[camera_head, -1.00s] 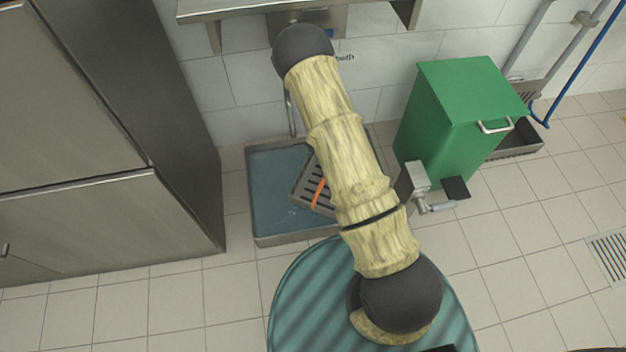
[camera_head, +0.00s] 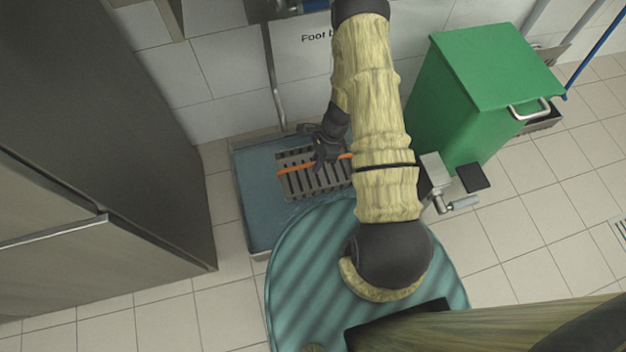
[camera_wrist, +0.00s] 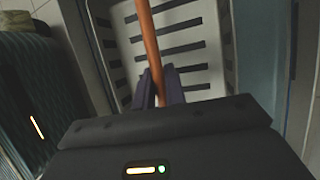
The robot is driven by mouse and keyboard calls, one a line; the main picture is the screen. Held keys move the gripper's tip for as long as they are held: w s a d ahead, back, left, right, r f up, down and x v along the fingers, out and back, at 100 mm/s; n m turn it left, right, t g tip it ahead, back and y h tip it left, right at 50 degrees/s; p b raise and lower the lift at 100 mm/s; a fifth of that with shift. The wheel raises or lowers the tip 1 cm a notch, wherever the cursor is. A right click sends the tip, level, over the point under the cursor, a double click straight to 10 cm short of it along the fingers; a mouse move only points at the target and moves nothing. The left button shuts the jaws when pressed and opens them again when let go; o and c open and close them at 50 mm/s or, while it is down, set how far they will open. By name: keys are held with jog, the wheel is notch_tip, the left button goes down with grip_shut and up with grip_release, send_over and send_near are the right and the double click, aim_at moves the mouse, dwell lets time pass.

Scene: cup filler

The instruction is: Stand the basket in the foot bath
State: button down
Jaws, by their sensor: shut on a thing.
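The basket (camera_head: 312,182) is grey and slotted, with an orange handle (camera_head: 292,170). It shows over the right part of the foot bath (camera_head: 256,215), a grey-rimmed tray with a blue inside against the wall. My arm hides part of the bath's right side. My gripper (camera_head: 326,160) is shut on the orange handle. In the wrist view the handle (camera_wrist: 147,40) runs between the fingers (camera_wrist: 160,86), and the basket's slotted inside (camera_wrist: 185,50) lies beyond. I cannot tell whether the basket's bottom touches the bath floor.
A green bin (camera_head: 480,90) stands to the right of the bath, with a small pedal in front. A tall steel cabinet (camera_head: 90,150) stands at the left. A pipe (camera_head: 272,75) runs down the wall behind the bath.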

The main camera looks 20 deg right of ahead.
aim_at(316, 178)
jog(key=shift+w, duration=0.1)
jog(key=shift+s+a, duration=0.1)
jog(key=shift+s, duration=0.15)
jog(key=shift+f, duration=0.2)
notch_tip(316, 178, down, 6)
jog(key=b, duration=0.4)
jog(key=shift+r, duration=0.15)
notch_tip(316, 178, down, 4)
jog(key=b, duration=0.2)
jog(key=shift+b, duration=0.4)
jog(key=shift+r, duration=0.1)
jog(key=c, duration=1.5)
grip_release()
